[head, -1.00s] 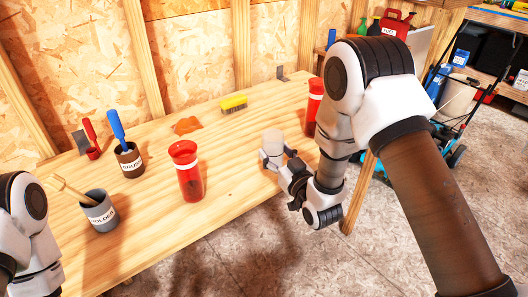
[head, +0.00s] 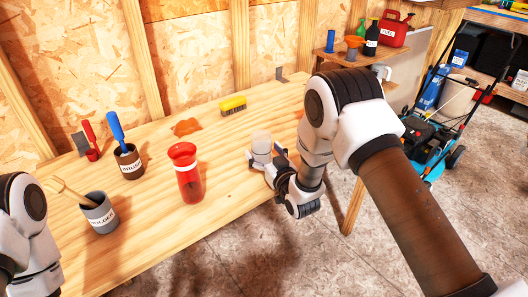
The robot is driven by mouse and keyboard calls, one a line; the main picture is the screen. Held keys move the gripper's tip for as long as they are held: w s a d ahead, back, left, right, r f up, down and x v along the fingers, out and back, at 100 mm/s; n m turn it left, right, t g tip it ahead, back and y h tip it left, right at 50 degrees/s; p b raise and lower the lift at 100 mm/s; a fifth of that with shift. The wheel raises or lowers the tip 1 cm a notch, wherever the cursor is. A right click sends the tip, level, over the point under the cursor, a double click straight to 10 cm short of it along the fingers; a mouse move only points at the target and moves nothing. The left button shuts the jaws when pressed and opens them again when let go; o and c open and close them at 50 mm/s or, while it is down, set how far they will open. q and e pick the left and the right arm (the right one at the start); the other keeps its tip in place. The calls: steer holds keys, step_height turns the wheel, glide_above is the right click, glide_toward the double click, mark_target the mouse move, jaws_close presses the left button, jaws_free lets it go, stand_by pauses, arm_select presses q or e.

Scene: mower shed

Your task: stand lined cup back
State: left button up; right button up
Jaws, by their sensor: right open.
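A pale, see-through cup (head: 261,143) stands upright near the front edge of the wooden bench (head: 232,168); I cannot make out lines on it. My right gripper (head: 266,159) is open at bench height, its fingers around the cup's lower part. I cannot tell whether they touch it. The gripper hides part of the cup's base. My left arm shows at the left edge, but its gripper is out of view.
A red flared cup (head: 186,172) stands left of the pale cup. A grey holder (head: 99,212), a brown brush pot (head: 129,160), a yellow brush (head: 233,105) and an orange cloth (head: 187,127) are on the bench. A mower (head: 430,140) stands at right.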

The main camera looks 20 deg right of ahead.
steer(key=shift+f, duration=0.2)
steer(key=s, duration=0.5)
steer(key=s+d+r+b, duration=0.1)
steer(key=s, duration=0.1)
steer(key=shift+s, duration=0.35)
steer(key=shift+f, duration=0.1)
